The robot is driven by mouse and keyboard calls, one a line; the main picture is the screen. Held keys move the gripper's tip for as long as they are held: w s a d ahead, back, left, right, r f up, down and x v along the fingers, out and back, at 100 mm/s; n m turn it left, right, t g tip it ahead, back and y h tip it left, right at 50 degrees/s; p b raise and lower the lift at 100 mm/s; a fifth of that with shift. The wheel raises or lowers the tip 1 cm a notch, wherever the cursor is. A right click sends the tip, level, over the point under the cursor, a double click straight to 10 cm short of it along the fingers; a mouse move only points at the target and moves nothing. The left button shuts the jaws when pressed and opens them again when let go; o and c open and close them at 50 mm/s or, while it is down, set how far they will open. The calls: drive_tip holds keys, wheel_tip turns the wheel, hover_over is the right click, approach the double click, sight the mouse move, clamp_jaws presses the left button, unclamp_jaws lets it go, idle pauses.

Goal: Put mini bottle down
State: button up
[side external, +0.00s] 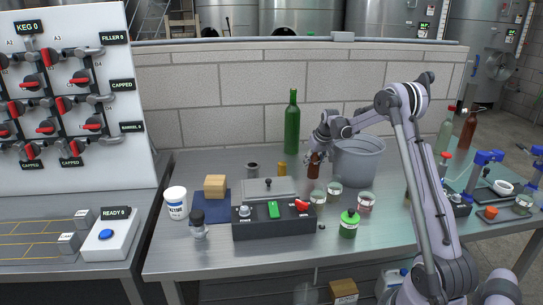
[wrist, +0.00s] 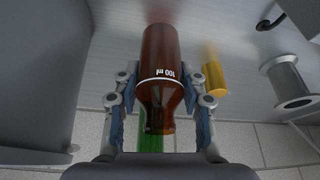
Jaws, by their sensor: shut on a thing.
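The mini bottle is a small brown bottle (side external: 314,168), with a white "100 ml" mark on it in the wrist view (wrist: 160,55). My gripper (side external: 315,155) is shut on it, with one finger on each side near the shoulder and neck. In the side view the bottle hangs upright below my gripper, just left of the grey bucket (side external: 360,165). Its base is close to the steel table (side external: 200,250); I cannot tell whether it touches.
A yellow cylinder (side external: 282,169) and a metal spool (side external: 252,170) stand left of the bottle. A tall green bottle (side external: 292,125) is behind. In front are a lidded steel plate (side external: 268,188), a black control box (side external: 274,220) and several glass jars (side external: 334,192).

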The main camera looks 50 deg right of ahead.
drive_tip(key=shift+f, duration=0.8)
drive_tip(key=o, duration=1.3)
drive_tip(key=shift+f, duration=0.15)
drive_tip(key=shift+c, duration=0.2)
